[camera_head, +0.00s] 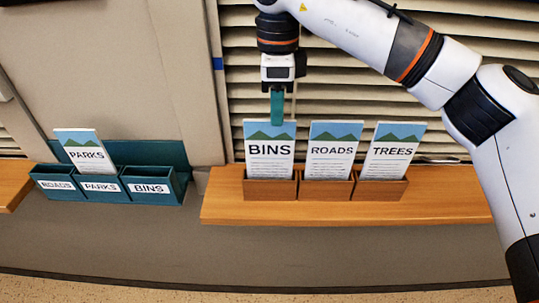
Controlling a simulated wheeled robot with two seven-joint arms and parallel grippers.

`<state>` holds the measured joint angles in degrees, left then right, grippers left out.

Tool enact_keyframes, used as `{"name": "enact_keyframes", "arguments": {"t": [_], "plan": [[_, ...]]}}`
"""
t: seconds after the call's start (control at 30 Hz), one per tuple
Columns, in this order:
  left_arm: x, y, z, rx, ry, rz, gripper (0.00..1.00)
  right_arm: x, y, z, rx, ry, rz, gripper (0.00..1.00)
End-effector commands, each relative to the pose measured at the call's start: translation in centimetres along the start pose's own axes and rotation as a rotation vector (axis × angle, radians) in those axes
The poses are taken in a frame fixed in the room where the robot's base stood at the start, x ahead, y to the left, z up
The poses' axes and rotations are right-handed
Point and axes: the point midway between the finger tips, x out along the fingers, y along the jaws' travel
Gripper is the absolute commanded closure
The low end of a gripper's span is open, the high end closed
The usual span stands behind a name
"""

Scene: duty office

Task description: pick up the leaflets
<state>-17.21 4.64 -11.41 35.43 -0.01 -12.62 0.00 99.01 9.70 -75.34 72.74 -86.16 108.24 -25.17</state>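Three leaflets stand in wooden holders on the wooden shelf: the BINS leaflet (269,149) at left, the ROADS leaflet (332,149) in the middle and the TREES leaflet (394,151) at right. A PARKS leaflet (85,153) stands in a teal rack (123,189) at the left, apparently in its middle compartment. The rack's labels read ROADS, PARKS and BINS; the outer two compartments show no leaflet. My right gripper (278,120) points down at the top edge of the BINS leaflet. One teal finger shows; its grip is unclear. My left gripper is out of view.
The wooden shelf (345,212) carries the wooden holders, and a gap separates it from the rack. Slatted blinds (345,80) are behind the holders. A beige panel (110,70) is behind the rack. My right arm crosses the upper right.

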Motion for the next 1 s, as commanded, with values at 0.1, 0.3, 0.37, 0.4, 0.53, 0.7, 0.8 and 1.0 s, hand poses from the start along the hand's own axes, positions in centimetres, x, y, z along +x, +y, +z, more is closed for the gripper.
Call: {"name": "enact_keyframes", "arguments": {"t": [0.1,0.3,0.37,0.4,0.53,0.7,0.8,1.0], "plan": [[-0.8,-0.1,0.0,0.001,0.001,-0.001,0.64,1.5,0.0,0.0,0.000,0.002,-0.002,0.67],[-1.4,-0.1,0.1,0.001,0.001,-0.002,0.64,2.9,0.0,-0.1,-0.001,0.002,-0.002,0.67],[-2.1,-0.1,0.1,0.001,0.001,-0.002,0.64,3.5,0.1,-0.3,-0.001,0.003,-0.004,0.67],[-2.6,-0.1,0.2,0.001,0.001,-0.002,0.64,4.1,0.1,-0.4,-0.002,0.003,-0.004,0.67],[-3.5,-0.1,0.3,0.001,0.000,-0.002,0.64,6.2,0.3,-0.6,-0.001,0.004,-0.003,0.67],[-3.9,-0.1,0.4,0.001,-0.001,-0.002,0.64,7.7,0.3,-0.6,-0.001,0.005,0.000,0.67],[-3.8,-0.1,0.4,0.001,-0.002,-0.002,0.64,7.8,0.3,-0.6,-0.001,0.005,0.000,0.67],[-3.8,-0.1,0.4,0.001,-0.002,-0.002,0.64,7.8,0.3,-0.6,-0.001,0.005,0.000,0.82]]}}
